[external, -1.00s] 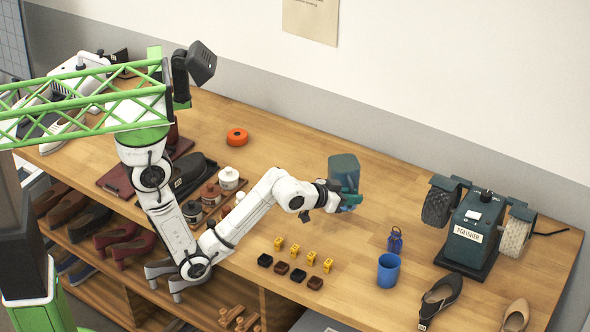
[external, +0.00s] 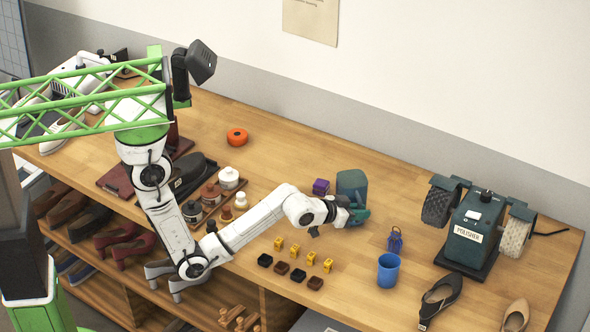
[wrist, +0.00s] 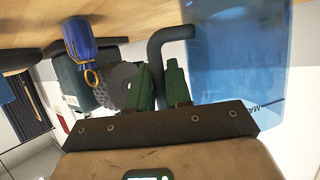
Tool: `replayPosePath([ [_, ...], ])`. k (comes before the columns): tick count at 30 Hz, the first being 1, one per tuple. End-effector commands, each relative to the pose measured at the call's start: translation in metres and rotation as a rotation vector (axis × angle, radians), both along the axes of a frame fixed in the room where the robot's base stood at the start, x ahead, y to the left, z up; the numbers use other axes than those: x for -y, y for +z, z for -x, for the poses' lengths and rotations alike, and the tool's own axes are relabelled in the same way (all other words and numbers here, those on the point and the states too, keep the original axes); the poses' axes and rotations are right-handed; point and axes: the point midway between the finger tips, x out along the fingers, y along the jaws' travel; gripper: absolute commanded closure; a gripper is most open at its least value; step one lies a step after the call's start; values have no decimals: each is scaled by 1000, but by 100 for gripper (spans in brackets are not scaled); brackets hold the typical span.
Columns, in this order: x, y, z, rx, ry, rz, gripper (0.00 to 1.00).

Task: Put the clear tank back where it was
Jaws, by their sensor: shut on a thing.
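The clear tank (external: 351,184) looks bluish-teal in the external view and stands upright at or just above the bench top. In the wrist view the tank (wrist: 235,55) is see-through blue and fills the right side, with a dark bent handle (wrist: 168,40) on its side. My gripper (external: 359,215) is at the near side of the tank. Its green fingers (wrist: 162,85) are shut on the handle in the wrist view. Whether the tank's base touches the wood is hard to tell.
A purple block (external: 320,187) stands just left of the tank. A blue pouch (external: 394,240), a blue cup (external: 388,271) and the polisher (external: 468,235) stand to the right. Small yellow pieces (external: 294,250) and dark trays (external: 281,268) lie in front. Bench behind the tank is clear.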

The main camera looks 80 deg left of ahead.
Motion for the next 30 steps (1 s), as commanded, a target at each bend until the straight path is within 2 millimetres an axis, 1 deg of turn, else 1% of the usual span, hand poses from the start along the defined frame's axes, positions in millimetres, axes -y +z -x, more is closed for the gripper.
replayPosePath([
  [1, 0, -1, 0, 2, 0, -1, 100],
  [2, 0, -3, 0, -1, 0, 0, 80],
  [9, 0, -2, 0, -1, 0, 0, 57],
  [10, 0, -2, 0, -1, 0, 0, 56],
  [16, 0, -2, 0, -1, 0, 0, 56],
  [19, 0, 3, 0, 0, 0, 0, 56],
  [20, 1, 2, 3, 0, 0, 0, 56],
  [25, 6, 10, 23, 0, 0, 0, 56],
  [30, 15, 24, 55, 0, 0, 0, 56],
])
